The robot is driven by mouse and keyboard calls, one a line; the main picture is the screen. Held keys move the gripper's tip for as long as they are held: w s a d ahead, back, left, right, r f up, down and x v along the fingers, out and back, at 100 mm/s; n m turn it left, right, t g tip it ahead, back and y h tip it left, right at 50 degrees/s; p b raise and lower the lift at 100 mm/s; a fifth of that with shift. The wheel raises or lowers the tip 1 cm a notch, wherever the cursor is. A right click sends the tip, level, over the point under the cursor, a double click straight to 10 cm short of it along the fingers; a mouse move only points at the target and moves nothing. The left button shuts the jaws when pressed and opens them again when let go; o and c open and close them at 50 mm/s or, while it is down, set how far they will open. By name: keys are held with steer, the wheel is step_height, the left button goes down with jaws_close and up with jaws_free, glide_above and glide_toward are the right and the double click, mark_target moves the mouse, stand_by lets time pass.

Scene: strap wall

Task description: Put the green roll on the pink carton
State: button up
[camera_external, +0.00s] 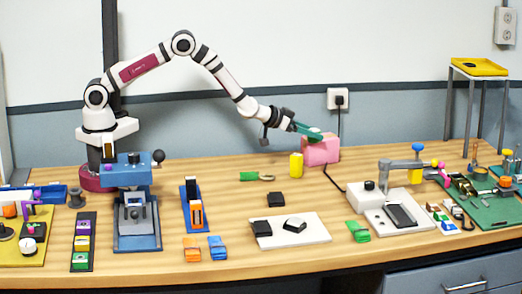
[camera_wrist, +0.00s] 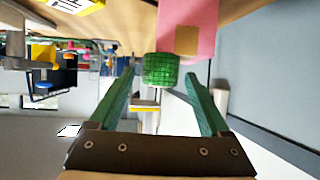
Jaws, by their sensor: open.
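The pink carton (camera_external: 321,153) stands at the back of the table, right of centre. In the wrist view, which looks upside down, the carton (camera_wrist: 203,18) shows a tan patch. The green roll (camera_wrist: 161,70) meets the carton's top edge and appears to rest on it. My gripper (camera_wrist: 160,74) is open, with one green finger on each side of the roll and a visible gap on both sides. In the external view my gripper (camera_external: 308,131) is at the carton's top, and the roll is hard to tell from the fingers.
A yellow can (camera_external: 296,165) stands just left of the carton. A wall outlet (camera_external: 338,98) with a hanging black cord is behind it. A green strap (camera_external: 256,176) lies in front. A grey-armed fixture (camera_external: 400,165) stands to the right.

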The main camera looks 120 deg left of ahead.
steer(key=shift+s+d+r, duration=0.1)
steer(key=shift+d+r, duration=0.05)
steer(key=shift+r, duration=0.1)
steer(key=v, duration=1.2)
steer(key=d+r+m+h, duration=0.2)
steer(key=d+m+h, duration=0.15)
steer(key=d, duration=0.65)
steer(key=d+r+m+h, duration=0.2)
steer(key=d+m+h, duration=0.15)
steer(key=d, duration=0.75)
steer(key=s+d+r+m+g+h, duration=0.2)
steer(key=s+d+m+g+h, duration=0.3)
steer(key=s+d, duration=0.85)
steer(key=s+r+m+g+y, duration=0.1)
steer(key=s+m+g+y, duration=0.1)
steer(key=s, duration=1.1)
steer(key=shift+m+g+y, duration=0.4)
steer(key=shift+m+y, duration=0.3)
steer(key=shift+m, duration=0.5)
